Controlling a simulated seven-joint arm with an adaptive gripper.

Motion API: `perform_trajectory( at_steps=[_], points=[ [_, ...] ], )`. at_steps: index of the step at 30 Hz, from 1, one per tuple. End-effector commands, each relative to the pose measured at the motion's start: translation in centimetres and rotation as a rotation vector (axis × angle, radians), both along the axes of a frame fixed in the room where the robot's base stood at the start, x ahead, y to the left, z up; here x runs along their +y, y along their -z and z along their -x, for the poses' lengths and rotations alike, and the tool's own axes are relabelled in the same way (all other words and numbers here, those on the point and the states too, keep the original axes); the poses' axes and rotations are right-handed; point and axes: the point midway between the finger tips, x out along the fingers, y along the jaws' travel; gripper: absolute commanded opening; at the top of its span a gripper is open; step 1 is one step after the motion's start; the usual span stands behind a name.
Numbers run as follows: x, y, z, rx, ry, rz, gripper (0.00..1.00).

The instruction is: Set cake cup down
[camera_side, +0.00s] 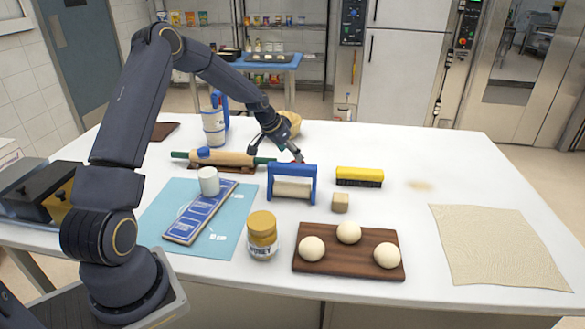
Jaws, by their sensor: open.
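My gripper (291,154) is open and low over the white table, just behind the blue-framed roller (291,170). A small red spot shows at its fingertips; it is too small to tell what it is. A plain white cup-like cylinder (208,181) stands upright on the blue-labelled flat box (199,214), to the left of my gripper and well apart from it. I cannot tell for sure whether it is the cake cup. Whatever is directly behind the roller's frame is partly hidden.
A rolling pin (230,158) lies left of my gripper and a yellow brush (359,176) right of it. A honey jar (262,236), a small wooden cube (340,202) and a board (349,264) with dough balls stand in front. The table's right side holds a beige cloth (495,245).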

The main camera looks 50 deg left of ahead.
Motion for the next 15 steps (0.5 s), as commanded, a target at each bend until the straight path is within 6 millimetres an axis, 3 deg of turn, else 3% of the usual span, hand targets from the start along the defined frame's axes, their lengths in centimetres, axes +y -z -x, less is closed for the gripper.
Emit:
perform_trajectory(
  at_steps=[3,11,15],
  points=[
    [0.1,-2.3,1.3,-0.002,-0.001,-0.002,0.77],
    [-0.5,-5.1,2.8,0.003,0.006,-0.005,0.77],
    [-4.0,-8.2,4.1,0.036,0.040,-0.045,0.77]
  ],
)
